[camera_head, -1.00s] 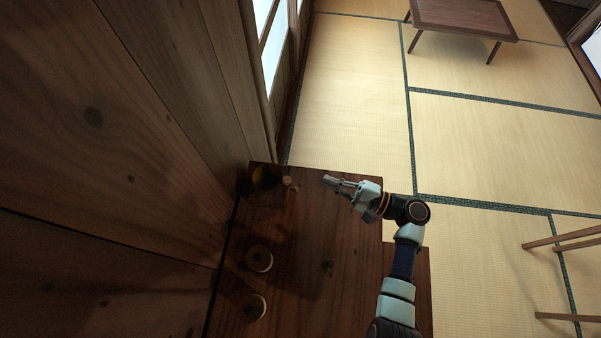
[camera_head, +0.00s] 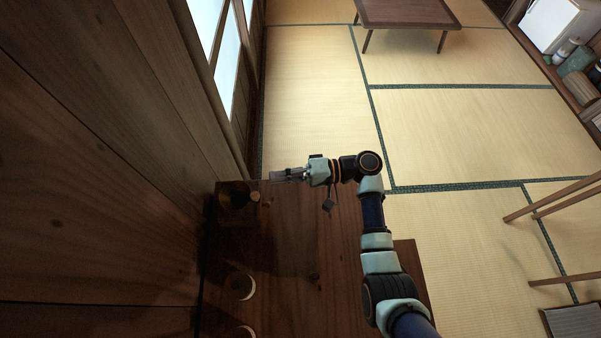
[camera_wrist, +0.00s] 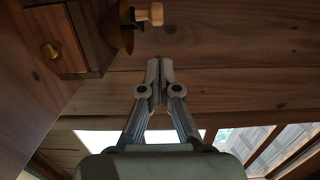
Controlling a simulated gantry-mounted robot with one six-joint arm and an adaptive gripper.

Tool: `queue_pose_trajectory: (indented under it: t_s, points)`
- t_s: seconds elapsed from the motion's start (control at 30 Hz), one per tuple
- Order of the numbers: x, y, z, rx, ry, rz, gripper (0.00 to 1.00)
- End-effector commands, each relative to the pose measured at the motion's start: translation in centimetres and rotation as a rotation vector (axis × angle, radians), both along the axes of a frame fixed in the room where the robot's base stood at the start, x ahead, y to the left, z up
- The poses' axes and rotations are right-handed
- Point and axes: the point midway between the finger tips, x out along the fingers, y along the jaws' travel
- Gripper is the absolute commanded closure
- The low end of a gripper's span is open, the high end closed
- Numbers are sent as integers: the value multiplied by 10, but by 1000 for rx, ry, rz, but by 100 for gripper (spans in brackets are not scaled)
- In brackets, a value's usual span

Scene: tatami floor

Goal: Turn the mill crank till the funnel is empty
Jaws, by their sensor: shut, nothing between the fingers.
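The mill (camera_head: 233,195) stands at the far left corner of the dark wooden counter, against the wall, in shadow. In the wrist view its wooden body (camera_wrist: 62,38) shows at upper left, with a brass funnel (camera_wrist: 118,30) beside it. The pale wooden crank knob (camera_head: 254,197) sticks out on the mill's right side and also shows in the wrist view (camera_wrist: 150,14). My gripper (camera_head: 272,177) is shut and empty, a short way right of the knob and apart from it in the picture. What the funnel holds cannot be seen.
Two round pale-rimmed items (camera_head: 240,286) stand along the counter's left side, nearer me. The middle of the counter (camera_head: 285,250) is clear. The plank wall (camera_head: 110,170) closes off the left. A low table (camera_head: 405,13) stands far back on the tatami.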

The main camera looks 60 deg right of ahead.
Motion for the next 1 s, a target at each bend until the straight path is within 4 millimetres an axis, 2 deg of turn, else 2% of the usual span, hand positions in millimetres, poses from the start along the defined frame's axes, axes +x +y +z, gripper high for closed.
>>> queue_pose_trajectory:
  t_s: [0.1,0.23,0.73,1.0]
  points:
    - [3,21,0,0,0,1,100]
    - [7,34,0,0,0,1,100]
    - [8,39,1,1,1,-4,100]
    - [10,51,1,1,1,-36,100]
